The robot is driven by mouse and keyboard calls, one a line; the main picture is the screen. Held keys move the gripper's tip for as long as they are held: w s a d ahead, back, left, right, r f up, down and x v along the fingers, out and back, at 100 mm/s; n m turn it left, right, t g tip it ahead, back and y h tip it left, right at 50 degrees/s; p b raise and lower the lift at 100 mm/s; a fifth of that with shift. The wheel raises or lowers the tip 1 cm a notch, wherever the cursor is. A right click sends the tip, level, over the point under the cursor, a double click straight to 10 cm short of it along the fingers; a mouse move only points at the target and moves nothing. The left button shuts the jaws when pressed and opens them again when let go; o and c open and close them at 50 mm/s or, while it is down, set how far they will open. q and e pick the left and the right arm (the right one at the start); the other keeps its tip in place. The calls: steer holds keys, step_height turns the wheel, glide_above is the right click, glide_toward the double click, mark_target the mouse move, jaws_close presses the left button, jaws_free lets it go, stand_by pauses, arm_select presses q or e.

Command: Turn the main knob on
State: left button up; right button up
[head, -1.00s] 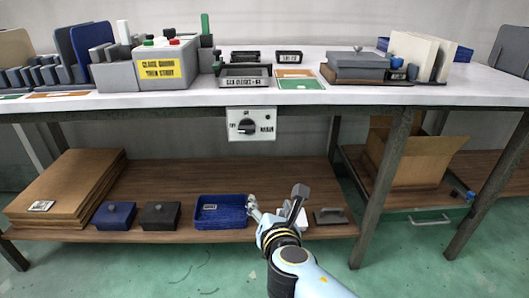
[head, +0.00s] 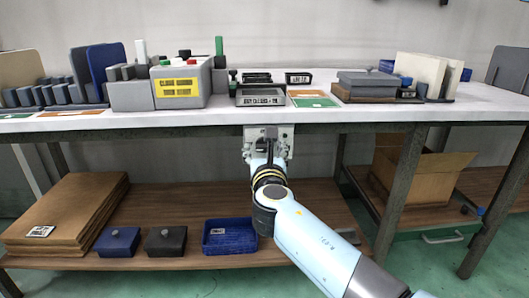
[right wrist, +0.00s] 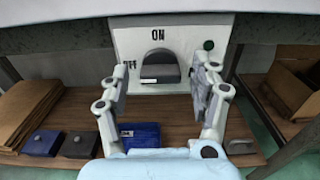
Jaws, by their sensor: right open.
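The main knob (right wrist: 158,66) is dark grey and sits on a pale panel (right wrist: 128,42) with ON printed above it and OFF to its left. I cannot tell exactly where its pointer aims. My right gripper (right wrist: 161,82) is open, with one finger on each side of the knob and visible gaps between them. In the head view, my right gripper (head: 268,146) is in front of the panel (head: 287,131) under the table edge and hides the knob. My left gripper is not in view.
A small dark green round part (right wrist: 208,45) is at the panel's upper right. The tabletop edge (head: 180,119) runs above the panel. A lower shelf (head: 170,207) holds a blue bin (head: 229,237), two lidded boxes and stacked cardboard (head: 65,215).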

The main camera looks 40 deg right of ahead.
steer(key=c, duration=1.2)
steer(key=shift+o, duration=0.2)
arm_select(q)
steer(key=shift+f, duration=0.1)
arm_select(e)
steer(key=shift+f+m, duration=0.1)
steer(key=shift+m, duration=0.3)
steer(key=m+b, duration=0.3)
steer(key=m, duration=0.5)
steer(key=shift+f+m+b, duration=0.1)
steer(key=shift+m+b, duration=0.2)
steer(key=shift+b, duration=0.1)
steer(key=m+b, duration=0.3)
steer(key=m, duration=0.4)
steer(key=shift+m, duration=0.3)
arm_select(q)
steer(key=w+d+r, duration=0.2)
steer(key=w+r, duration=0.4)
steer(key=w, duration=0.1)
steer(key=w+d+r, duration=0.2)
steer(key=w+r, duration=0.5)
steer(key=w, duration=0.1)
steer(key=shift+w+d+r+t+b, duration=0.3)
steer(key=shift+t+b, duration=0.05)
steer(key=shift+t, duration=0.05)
arm_select(e)
steer(key=shift+m, duration=0.5)
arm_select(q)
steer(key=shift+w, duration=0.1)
